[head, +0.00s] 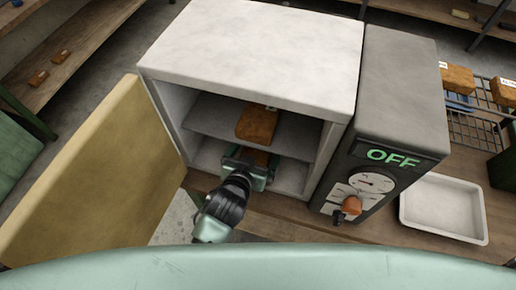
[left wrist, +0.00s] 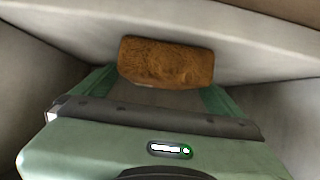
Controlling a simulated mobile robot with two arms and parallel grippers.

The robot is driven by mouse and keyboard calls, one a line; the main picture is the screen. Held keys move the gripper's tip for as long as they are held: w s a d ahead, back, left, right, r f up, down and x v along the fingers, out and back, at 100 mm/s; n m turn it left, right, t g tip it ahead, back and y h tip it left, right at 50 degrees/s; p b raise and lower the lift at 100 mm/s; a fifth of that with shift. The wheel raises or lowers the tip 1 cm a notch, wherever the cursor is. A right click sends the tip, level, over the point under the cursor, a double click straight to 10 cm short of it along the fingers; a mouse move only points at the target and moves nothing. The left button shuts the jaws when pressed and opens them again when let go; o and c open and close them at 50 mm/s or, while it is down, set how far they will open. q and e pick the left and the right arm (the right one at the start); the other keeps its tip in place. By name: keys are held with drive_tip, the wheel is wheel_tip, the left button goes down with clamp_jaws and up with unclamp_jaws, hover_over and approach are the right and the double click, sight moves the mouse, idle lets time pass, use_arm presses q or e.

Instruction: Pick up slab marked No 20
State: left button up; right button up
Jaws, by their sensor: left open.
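A brown slab (head: 257,123) with a white label at its far end lies on the upper shelf inside the white cabinet (head: 255,50). A second brown slab (head: 257,157) shows partly on the level below, just beyond my left gripper (head: 254,164). In the left wrist view a brown slab (left wrist: 165,62) is seen end-on, ahead of the palm and between the two green fingers of my left gripper (left wrist: 160,88). The gripper is open; I cannot tell whether either finger touches the slab. No slab number is readable. My right gripper is not in view.
The cabinet's tan door (head: 95,175) stands open at left. A white tray (head: 443,208) is empty. More slabs lie on a wire rack (head: 470,130) and a left shelf (head: 75,40).

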use_arm(q)
drive_tip(key=shift+x, duration=1.15)
drive_tip(key=c, duration=1.9)
drive_tip(key=shift+r, duration=0.2)
